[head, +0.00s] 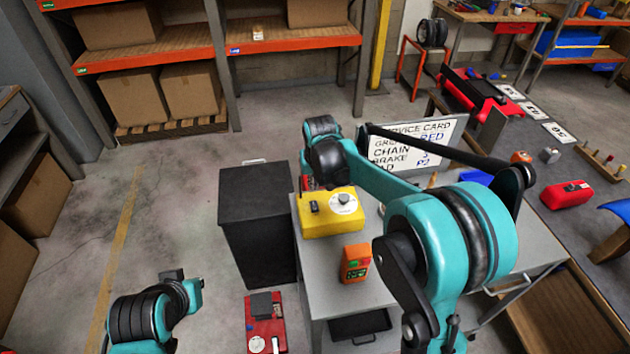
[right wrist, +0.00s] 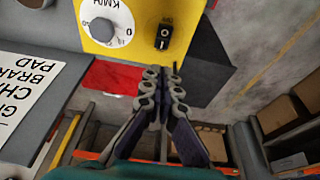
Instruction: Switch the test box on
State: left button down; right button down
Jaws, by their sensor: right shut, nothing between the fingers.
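The yellow test box (head: 330,222) stands on the grey cart top, with a white dial and knob (head: 344,200) and a black rocker switch (head: 314,207). In the right wrist view the test box (right wrist: 92,42) fills the upper part. My right gripper (right wrist: 163,76) is shut and empty, apparently short of the switch, close to the box edge. In the head view my right wrist mostly hides it. My left arm shows at bottom left, without clear fingers.
A black cabinet (head: 256,215) stands left of the cart. An orange-red device (head: 356,263) lies on the cart (head: 345,295) near the box. A service card (head: 415,143) stands behind. A red unit (head: 265,335) is below, at the front. Open floor lies left.

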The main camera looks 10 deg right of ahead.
aim_at(313, 203)
jog(key=x, duration=0.2)
jog(key=b+x, duration=0.1)
jog(key=x, duration=0.3)
jog(key=shift+s+f+b, duration=0.3)
jog(key=shift+f+b, duration=0.05)
jog(key=shift+f, duration=0.65)
jog(key=shift+w+f+b, duration=0.1)
jog(key=shift+f+b, duration=0.3)
jog(key=shift+r, duration=0.1)
